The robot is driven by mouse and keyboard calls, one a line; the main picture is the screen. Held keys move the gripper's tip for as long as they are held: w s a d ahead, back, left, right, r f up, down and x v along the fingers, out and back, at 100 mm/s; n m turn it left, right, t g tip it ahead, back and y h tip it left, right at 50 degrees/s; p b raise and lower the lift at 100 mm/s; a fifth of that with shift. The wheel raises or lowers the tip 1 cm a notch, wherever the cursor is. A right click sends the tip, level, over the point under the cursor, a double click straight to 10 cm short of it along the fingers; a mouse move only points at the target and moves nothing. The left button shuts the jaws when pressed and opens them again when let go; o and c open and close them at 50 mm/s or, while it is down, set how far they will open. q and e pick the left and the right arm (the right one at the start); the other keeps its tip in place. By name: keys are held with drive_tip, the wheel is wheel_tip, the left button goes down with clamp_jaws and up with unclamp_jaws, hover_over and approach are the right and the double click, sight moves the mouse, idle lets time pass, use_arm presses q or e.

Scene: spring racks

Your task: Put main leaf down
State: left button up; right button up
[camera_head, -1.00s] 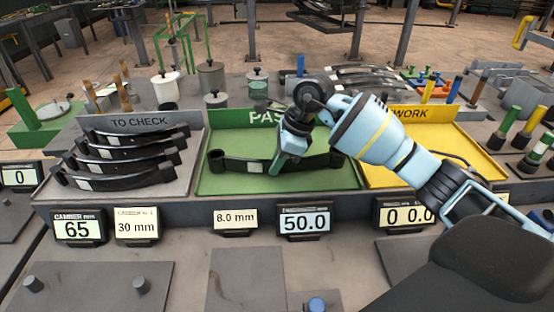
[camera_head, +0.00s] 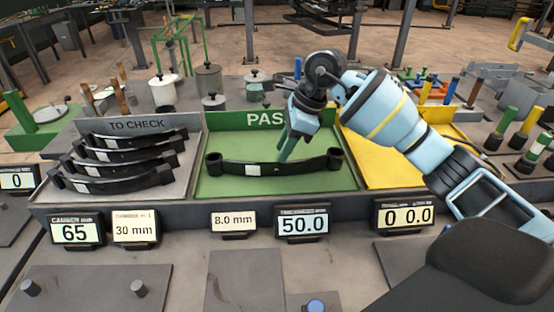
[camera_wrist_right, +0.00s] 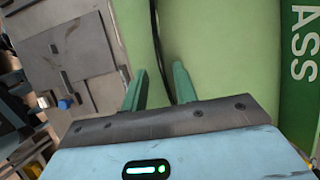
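The main leaf (camera_head: 233,168), a long dark curved spring leaf with rolled ends and a pale label, lies in the green PASS tray (camera_head: 340,183). My right gripper (camera_head: 283,157) is above the leaf's middle, with its green fingertips close to the leaf's upper edge. In the right wrist view, the fingers (camera_wrist_right: 158,88) are apart, and the leaf (camera_wrist_right: 157,35) shows as a thin dark strip between them, with a gap beside it. I cannot tell whether a fingertip touches it. My left gripper is out of view.
Several dark leaves (camera_head: 125,160) are stacked in the TO CHECK tray (camera_head: 185,183) on the left. The yellow rework tray (camera_head: 400,176) on the right is partly behind my right arm. Display boxes (camera_head: 303,224) line the front. Weights and pegs stand behind.

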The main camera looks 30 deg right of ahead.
drive_tip(key=v, duration=0.6)
idle(0.5)
